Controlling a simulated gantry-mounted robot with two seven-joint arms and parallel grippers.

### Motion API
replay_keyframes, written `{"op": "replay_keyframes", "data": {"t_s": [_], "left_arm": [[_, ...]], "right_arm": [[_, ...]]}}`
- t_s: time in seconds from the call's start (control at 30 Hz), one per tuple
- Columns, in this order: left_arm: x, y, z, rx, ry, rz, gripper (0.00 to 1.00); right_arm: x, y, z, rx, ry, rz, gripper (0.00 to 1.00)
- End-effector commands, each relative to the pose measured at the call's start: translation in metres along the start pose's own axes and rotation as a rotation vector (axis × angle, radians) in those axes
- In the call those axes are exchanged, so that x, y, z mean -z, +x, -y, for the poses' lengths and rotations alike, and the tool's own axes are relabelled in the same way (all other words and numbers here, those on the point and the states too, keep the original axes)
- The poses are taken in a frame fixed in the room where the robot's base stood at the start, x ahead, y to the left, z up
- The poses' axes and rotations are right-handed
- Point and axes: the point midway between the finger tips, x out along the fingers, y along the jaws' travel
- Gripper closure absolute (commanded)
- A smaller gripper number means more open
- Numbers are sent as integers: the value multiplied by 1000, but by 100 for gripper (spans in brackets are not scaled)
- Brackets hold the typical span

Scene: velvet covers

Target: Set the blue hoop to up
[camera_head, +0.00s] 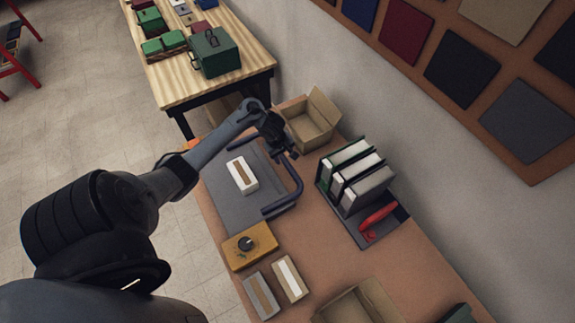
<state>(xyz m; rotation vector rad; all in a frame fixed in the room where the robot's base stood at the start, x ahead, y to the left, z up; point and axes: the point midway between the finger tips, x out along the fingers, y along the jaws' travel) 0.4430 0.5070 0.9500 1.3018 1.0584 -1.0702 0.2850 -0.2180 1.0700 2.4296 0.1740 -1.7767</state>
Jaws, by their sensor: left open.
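The dark blue hoop (295,179) is a U-shaped bar at the right edge of a grey board (222,188) on the brown table. It leans out to the right of the board and looks low; its exact tilt is hard to tell. My left gripper (287,152) is open at the hoop's far end, very close to it. I cannot tell whether the fingers touch the bar, and the gripper hides part of that end. My right gripper is not in view.
A white block with a brown stripe (242,175) lies on the board. An open cardboard box (309,126) stands behind the gripper. Binders (352,175) in a black tray with a red tool (378,218) stand right. A yellow box with a knob (249,246) is nearer.

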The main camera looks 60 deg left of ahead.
Motion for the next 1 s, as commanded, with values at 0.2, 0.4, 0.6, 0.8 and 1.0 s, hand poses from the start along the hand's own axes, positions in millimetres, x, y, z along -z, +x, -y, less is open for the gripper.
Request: {"op": "replay_keyframes", "data": {"t_s": [0.2,0.4,0.6,0.8,1.0], "left_arm": [[0,41,1,2,0,0,48],[0,65,1,1,0,0,48],[0,75,0,-1,0,-1,48],[0,76,0,-1,1,-1,48],[0,76,0,0,1,-1,60]], "right_arm": [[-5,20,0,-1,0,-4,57],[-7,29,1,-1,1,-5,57],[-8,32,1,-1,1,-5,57],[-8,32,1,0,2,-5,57],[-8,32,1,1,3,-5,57]]}}
